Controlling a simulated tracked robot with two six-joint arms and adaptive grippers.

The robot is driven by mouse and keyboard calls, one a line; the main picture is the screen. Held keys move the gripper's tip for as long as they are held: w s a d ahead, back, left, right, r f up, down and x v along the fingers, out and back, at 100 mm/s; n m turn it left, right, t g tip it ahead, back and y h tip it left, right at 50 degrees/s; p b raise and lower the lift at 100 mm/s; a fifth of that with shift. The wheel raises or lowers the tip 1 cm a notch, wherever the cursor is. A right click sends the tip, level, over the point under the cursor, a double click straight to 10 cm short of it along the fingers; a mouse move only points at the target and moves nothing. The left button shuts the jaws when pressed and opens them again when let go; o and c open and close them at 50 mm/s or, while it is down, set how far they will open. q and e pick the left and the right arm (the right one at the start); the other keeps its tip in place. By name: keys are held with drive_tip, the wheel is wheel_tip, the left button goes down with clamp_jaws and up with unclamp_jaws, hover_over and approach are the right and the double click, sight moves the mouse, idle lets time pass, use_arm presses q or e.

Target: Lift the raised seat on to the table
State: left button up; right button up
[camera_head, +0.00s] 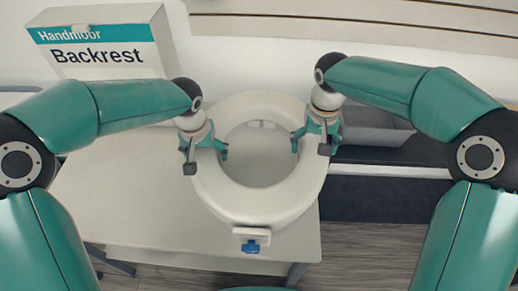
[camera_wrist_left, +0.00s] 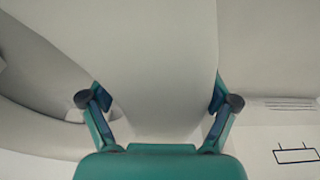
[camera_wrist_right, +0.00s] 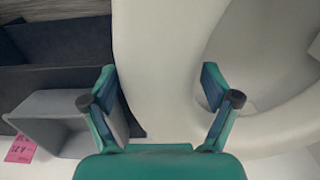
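The raised seat (camera_head: 258,205) is a thick white ring with a blue knob at its near side. In the head view it is over the right part of the white table (camera_head: 105,205). I cannot tell whether it touches the tabletop. My left gripper (camera_head: 206,160) straddles the ring's left side, one finger outside and one in the opening. My right gripper (camera_head: 311,146) straddles the right side the same way. The seat also fills the space between the fingers in the left wrist view (camera_wrist_left: 160,70) and the right wrist view (camera_wrist_right: 160,70). Both grippers look closed on it.
A white and teal box (camera_head: 105,42) marked Backrest stands at the back left of the table. A grey bin (camera_head: 372,130) sits on a dark shelf (camera_head: 385,205) to the right. The table's left part is clear. Slatted wall panels are behind.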

use_arm(q)
drive_tip(key=c, duration=1.3)
use_arm(e)
drive_tip(key=c, duration=1.3)
use_arm(q)
drive_tip(key=shift+o, duration=0.2)
use_arm(e)
drive_tip(key=shift+o, duration=0.2)
use_arm(q)
drive_tip(key=shift+w+r, duration=0.1)
drive_tip(key=shift+r, duration=0.1)
use_arm(e)
drive_tip(key=shift+r, duration=0.2)
